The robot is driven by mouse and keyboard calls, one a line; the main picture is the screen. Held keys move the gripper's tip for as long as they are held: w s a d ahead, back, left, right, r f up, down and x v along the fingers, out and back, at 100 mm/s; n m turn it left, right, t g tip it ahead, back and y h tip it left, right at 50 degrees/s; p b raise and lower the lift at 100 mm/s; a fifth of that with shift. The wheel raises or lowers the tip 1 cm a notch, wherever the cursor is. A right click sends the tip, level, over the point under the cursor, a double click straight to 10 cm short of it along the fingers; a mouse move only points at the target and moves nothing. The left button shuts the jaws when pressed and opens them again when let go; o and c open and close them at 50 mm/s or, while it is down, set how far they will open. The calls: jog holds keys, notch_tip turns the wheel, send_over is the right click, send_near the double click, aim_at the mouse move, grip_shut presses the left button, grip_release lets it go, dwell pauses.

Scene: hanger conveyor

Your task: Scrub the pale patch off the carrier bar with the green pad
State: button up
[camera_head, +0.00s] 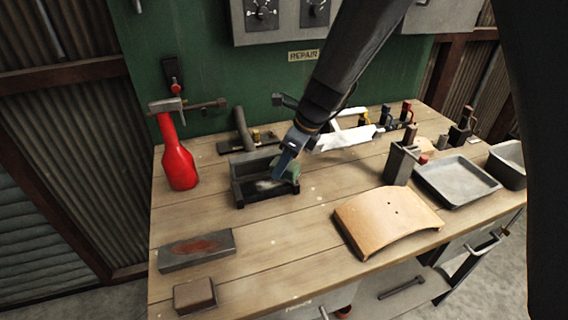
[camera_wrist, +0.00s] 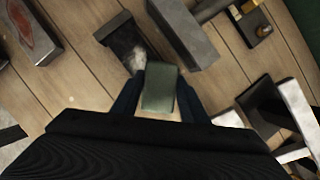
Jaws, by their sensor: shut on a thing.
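My gripper (camera_wrist: 158,95) is shut on the green pad (camera_wrist: 159,88), which sits between its two fingers in the wrist view. In the head view the pad (camera_head: 287,168) shows at the fingertips, over the right end of the dark carrier bar (camera_head: 252,197). The carrier bar (camera_wrist: 117,31) also shows in the wrist view, running up and left from the gripper. The pale patch (camera_wrist: 136,60) is on the bar right beside the pad; it also shows in the head view (camera_head: 266,185). Whether the pad touches the bar is unclear.
A grey block (camera_wrist: 183,30) stands close behind the bar. A red bottle (camera_head: 177,155) stands at the left. A grey stone with a reddish mark (camera_head: 197,250) and a brown block (camera_head: 194,294) lie at front left. A curved tan board (camera_head: 388,220) and grey tray (camera_head: 457,183) are at the right.

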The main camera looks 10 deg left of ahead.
aim_at(253, 184)
jog(key=shift+f+b, duration=0.35)
jog(key=shift+f, duration=0.35)
jog(key=shift+s+a+r+p, duration=0.1)
jog(key=shift+s+a+p, duration=0.45)
jog(key=shift+a, duration=0.25)
jog(key=shift+s+a+r+p, duration=0.1)
jog(key=shift+s+a+p, duration=0.3)
jog(key=shift+a+p, duration=0.3)
jog(key=shift+s+a+f+p, duration=0.1)
jog(key=shift+s+a+p, duration=0.4)
jog(key=shift+a, duration=0.35)
jog(key=shift+s+a+f+p, duration=0.1)
jog(key=shift+s+a+p, duration=0.15)
jog(key=shift+s+a, duration=0.45)
jog(key=shift+w+a+f, duration=0.15)
jog(key=shift+a, duration=0.05)
